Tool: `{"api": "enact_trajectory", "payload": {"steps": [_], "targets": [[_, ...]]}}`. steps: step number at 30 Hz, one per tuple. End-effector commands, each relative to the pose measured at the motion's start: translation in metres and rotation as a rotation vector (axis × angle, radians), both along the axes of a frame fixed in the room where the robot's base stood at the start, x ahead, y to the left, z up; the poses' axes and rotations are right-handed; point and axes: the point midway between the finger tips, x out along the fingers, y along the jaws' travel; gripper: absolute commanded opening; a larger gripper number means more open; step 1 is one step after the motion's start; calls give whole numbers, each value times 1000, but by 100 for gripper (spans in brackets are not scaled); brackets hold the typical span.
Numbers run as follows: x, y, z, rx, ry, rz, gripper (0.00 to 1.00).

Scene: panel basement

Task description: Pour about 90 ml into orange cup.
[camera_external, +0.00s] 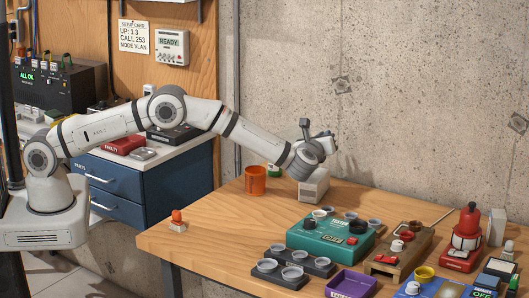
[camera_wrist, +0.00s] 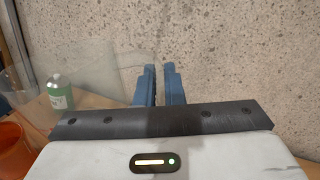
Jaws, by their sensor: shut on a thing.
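The orange cup (camera_external: 255,181) stands upright near the table's back left edge. Part of it shows at the lower left of the wrist view (camera_wrist: 12,150). My gripper (camera_external: 307,128) is above and right of the cup, raised over the table. In the wrist view its blue fingers (camera_wrist: 160,84) are close together. A faint, see-through container (camera_wrist: 105,68) spreads left from the fingers, and they are shut on it. Its outline, tilt and contents are hard to make out. A green bottle (camera_wrist: 60,92) with a grey cap stands behind the cup, partly hidden outside (camera_external: 273,170).
A pale grey block (camera_external: 314,187) stands under my wrist. A teal device (camera_external: 325,239), a dark tray of small round dishes (camera_external: 291,271), a purple tray (camera_external: 351,284) and a red device (camera_external: 462,250) crowd the right.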

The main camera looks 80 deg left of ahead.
Motion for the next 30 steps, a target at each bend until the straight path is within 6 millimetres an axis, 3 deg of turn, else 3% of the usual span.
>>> {"api": "enact_trajectory", "payload": {"steps": [7, 18, 30], "targets": [[16, -8, -19, 90, 155, -3, 0], [25, -13, -21, 169, 292, -3, 0], [26, -14, -21, 176, 305, -3, 0]]}}
